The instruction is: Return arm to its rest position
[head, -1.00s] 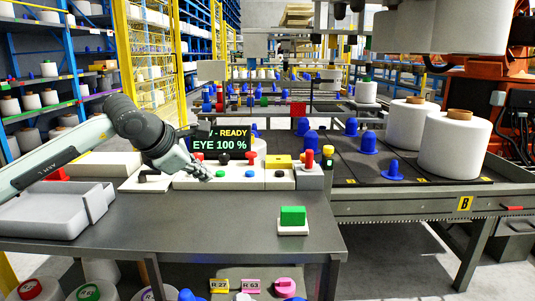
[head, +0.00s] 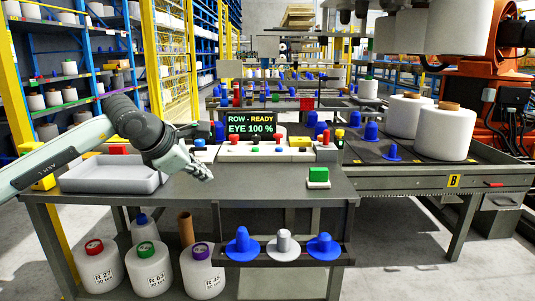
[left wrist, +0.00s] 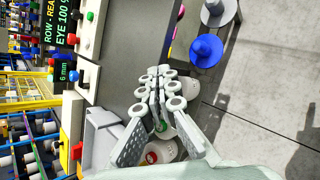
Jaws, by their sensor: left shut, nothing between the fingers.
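My left arm comes in from the left in the head view. Its gripper (head: 203,174) hangs above the dark grey table (head: 260,190), just right of the grey tray (head: 112,176). The gripper is shut and empty. In the left wrist view the two fingers (left wrist: 160,97) meet at their tips, over the table's edge. My right gripper does not show in any view.
A panel (head: 262,154) with buttons and a display stands at the table's back. A green block (head: 318,176) sits at the table's right. Below, a shelf holds blue (head: 242,245) and grey (head: 283,244) cones, with white bobbins (head: 149,270) on the left. A conveyor (head: 440,185) lies right.

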